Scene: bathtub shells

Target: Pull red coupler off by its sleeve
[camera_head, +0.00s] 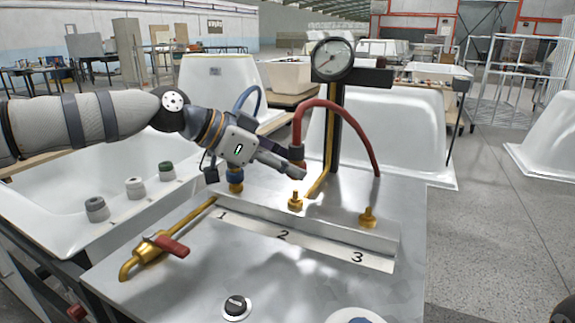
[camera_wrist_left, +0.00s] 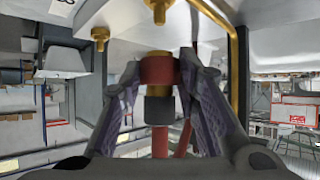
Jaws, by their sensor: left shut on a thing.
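My left gripper (camera_head: 292,166) reaches in from the left, above the metal bench, shut on the red coupler. In the left wrist view the red coupler (camera_wrist_left: 157,69) sits between the two fingers (camera_wrist_left: 158,90), with a brass and a dark section beside its red band. The red hose (camera_head: 335,104) arches from it to the right. The brass fitting (camera_head: 295,202) behind mark 2 stands bare below the coupler, with a visible gap between them. In the head view the fingers partly hide the coupler. My right gripper is not in view.
A blue coupler (camera_head: 236,182) with a blue hose is at mark 1. A bare brass fitting (camera_head: 368,217) is at mark 3. A gauge (camera_head: 332,59) on a dark post and a brass pipe stand close behind. A red-handled valve (camera_head: 170,244) is front left.

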